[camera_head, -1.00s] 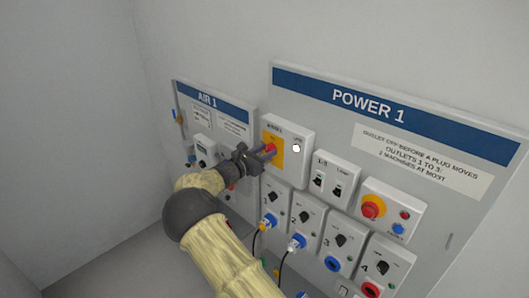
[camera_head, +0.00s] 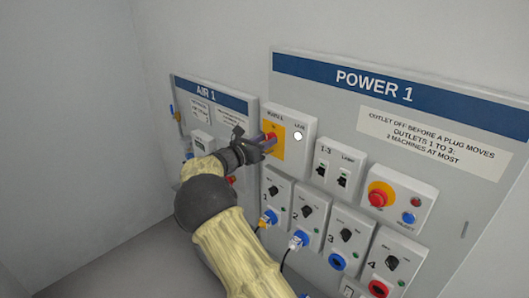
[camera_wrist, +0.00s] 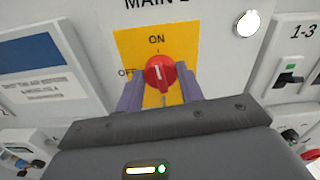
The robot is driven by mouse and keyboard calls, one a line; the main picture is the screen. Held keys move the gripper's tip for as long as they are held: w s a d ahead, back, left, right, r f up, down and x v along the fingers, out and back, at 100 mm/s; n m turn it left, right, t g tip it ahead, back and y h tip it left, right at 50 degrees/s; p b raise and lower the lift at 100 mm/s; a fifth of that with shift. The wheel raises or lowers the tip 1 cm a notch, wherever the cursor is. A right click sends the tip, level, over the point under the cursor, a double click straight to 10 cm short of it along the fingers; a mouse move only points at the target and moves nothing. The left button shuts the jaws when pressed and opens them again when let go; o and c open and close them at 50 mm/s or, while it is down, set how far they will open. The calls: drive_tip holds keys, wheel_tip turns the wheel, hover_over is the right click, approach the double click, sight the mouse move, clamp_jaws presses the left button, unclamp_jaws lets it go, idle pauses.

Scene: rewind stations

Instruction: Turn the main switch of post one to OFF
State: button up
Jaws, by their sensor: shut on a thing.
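The main switch of post one is a red rotary knob (camera_wrist: 160,73) on a yellow plate (camera_wrist: 182,45), with ON marked above and OFF to the left. Its pale mark points up toward ON. In the head view the red knob (camera_head: 270,138) is partly hidden by my fingers, on the white box at the left of the POWER 1 board (camera_head: 440,108). My gripper (camera_wrist: 161,90) is shut on the knob, one purple finger on each side; it also shows in the head view (camera_head: 265,143).
A white lamp (camera_head: 298,136) is on the same box. To the right are the 1-3 switches (camera_head: 333,177) and a red emergency button (camera_head: 379,194). Below are several outlets, two with plugs (camera_head: 298,240). The AIR 1 board (camera_head: 232,105) is at the left, close to my wrist.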

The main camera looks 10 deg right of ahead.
drive_tip(key=shift+f+n+b, duration=0.15)
drive_tip(key=shift+n+b, duration=0.85)
drive_tip(key=shift+b, duration=2.9)
drive_tip(key=shift+n+b, duration=0.6)
drive_tip(key=shift+b, duration=0.25)
drive_tip(key=shift+w+n+b, duration=0.1)
drive_tip(key=shift+n+b, duration=0.2)
drive_tip(key=shift+n, duration=0.5)
drive_tip(key=n, duration=0.6)
drive_tip(key=shift+a+p, duration=0.1)
drive_tip(key=shift+p, duration=0.25)
drive_tip(key=n+p, duration=0.2)
drive_tip(key=n, duration=0.3)
drive_tip(key=shift+n, duration=0.4)
drive_tip(key=o, duration=1)
drive_tip(key=shift+f, duration=0.15)
